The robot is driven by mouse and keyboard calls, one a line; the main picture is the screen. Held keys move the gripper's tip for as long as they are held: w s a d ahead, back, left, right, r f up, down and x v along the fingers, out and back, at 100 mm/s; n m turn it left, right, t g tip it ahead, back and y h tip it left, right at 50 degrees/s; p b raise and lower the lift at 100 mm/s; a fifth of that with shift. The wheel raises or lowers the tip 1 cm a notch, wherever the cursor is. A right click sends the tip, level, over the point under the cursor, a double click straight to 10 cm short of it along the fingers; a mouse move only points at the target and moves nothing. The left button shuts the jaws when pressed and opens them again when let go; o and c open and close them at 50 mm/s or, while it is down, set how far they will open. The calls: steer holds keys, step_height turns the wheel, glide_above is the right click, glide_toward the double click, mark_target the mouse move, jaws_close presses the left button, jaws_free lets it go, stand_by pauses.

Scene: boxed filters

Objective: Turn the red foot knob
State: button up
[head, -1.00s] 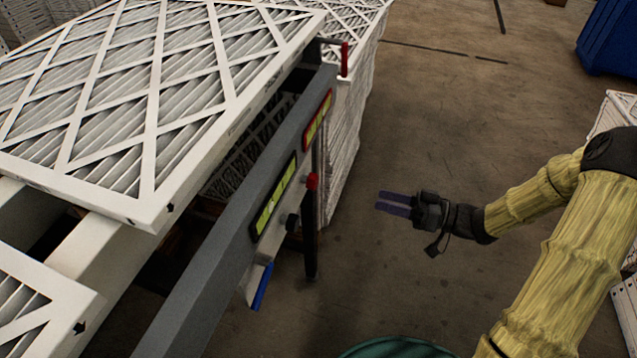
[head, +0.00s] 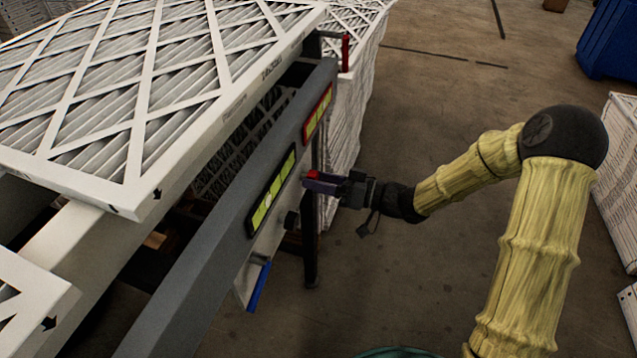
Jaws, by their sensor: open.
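The red foot knob (head: 312,174) sits on the side of the grey rail, right of the yellow-green panel. Only its top shows; my gripper covers the rest. My gripper (head: 318,183) has its dark purple fingers at the knob, pointing left toward the rail. The fingers are open, but whether they touch the knob or stand around it cannot be told from this view.
The grey rail (head: 205,262) carries yellow-green panels, a dark knob (head: 291,220) and a blue lever (head: 259,287). A red upright handle (head: 345,53) stands at its far end. White boxed filters (head: 130,95) lie on the left.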

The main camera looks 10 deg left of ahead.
steer(key=shift+a, duration=0.35)
steer(key=c, duration=1)
